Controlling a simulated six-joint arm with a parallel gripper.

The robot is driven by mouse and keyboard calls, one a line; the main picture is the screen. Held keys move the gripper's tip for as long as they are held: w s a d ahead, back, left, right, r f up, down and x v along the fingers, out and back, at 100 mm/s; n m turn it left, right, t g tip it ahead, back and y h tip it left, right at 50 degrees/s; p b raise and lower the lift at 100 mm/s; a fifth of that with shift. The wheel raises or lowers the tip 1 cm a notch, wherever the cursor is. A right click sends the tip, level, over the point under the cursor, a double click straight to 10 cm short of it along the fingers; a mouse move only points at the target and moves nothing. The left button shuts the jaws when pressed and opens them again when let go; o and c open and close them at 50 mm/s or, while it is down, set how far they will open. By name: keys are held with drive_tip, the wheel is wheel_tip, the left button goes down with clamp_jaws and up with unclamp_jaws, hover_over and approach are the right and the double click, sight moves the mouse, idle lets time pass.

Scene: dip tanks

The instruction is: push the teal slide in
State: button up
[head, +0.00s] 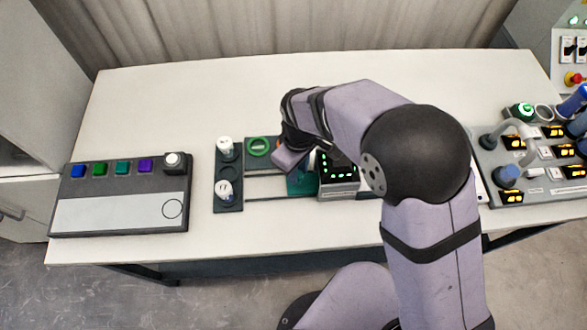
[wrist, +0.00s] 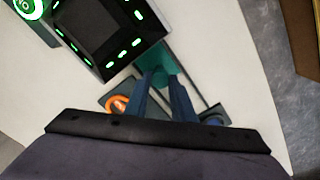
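The teal slide (head: 301,184) sits on the rails beside the left side of a dark box with green lights (head: 338,190). In the wrist view the teal slide (wrist: 168,62) shows at and just beyond my fingertips, close to the box (wrist: 100,30). My gripper (head: 287,160) is over the slide in the head view and hides part of it. In the wrist view the two dark blue fingers of my gripper (wrist: 163,80) have a narrow gap between them, with teal showing at their tips. I cannot tell whether they grip a part of the slide.
Left of the rails is a dark rack (head: 229,172) with white-topped cylinders. A button panel (head: 120,213) is at far left, a crowded console (head: 540,150) at right. The back table is clear.

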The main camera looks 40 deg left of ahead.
drive_tip(key=o, duration=0.4)
drive_tip(key=shift+w+d, duration=0.2)
drive_tip(key=shift+w, duration=0.05)
drive_tip(key=shift+s+a+r, duration=0.1)
drive_tip(key=shift+r+b, duration=1.15)
drive_tip(key=shift+r, duration=2.5)
